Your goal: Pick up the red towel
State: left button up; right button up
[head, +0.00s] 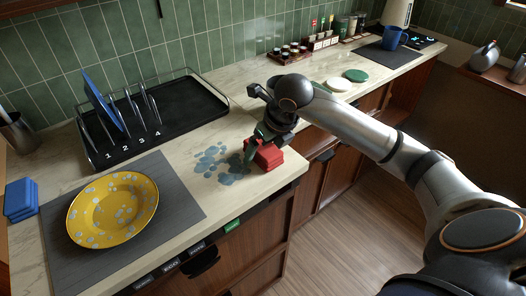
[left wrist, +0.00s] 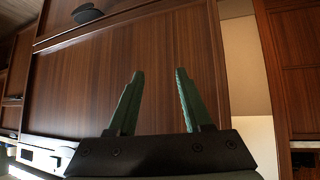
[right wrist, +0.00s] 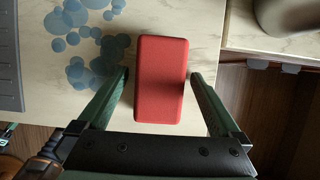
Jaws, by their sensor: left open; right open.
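The red towel (head: 266,154) is a folded block lying on the marble counter near its front edge. In the right wrist view the red towel (right wrist: 161,79) lies between the two open fingers of my right gripper (right wrist: 158,95), with a small gap on each side. In the head view my right gripper (head: 262,146) reaches down over the towel and partly covers it. My left gripper (left wrist: 160,100) is open and empty, facing a brown wooden cabinet panel (left wrist: 140,70); it does not show in the head view.
Bluish wet spots (head: 222,163) lie on the counter left of the towel. A yellow spotted plate (head: 112,208) sits on a grey mat (head: 180,195). A black dish rack (head: 190,110) stands behind. A blue folded block (head: 20,200) is at far left.

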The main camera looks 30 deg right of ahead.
aim_at(266, 148)
jog(key=c, duration=1.3)
jog(key=shift+r, duration=0.15)
jog(key=shift+r+p, duration=0.2)
jog(key=shift+p, duration=0.2)
jog(key=shift+r, duration=0.4)
jog(key=v, duration=0.3)
jog(key=shift+w+r+b, duration=0.25)
jog(key=shift+b, duration=0.1)
jog(key=s+r, duration=0.2)
jog(key=r, duration=0.1)
jog(key=s+r, duration=0.1)
jog(key=shift+s+a+r, duration=0.15)
jog(key=shift+s+a, duration=0.15)
jog(key=shift+s, duration=0.05)
jog(key=s+r, duration=0.1)
jog(key=s, duration=0.2)
jog(key=s+r, duration=0.2)
jog(key=s, duration=0.1)
jog(key=s+a+r, duration=0.1)
jog(key=s, duration=0.2)
jog(key=shift+s+r+b, duration=0.2)
jog(key=shift+s+b, duration=0.1)
jog(key=shift+b, duration=0.1)
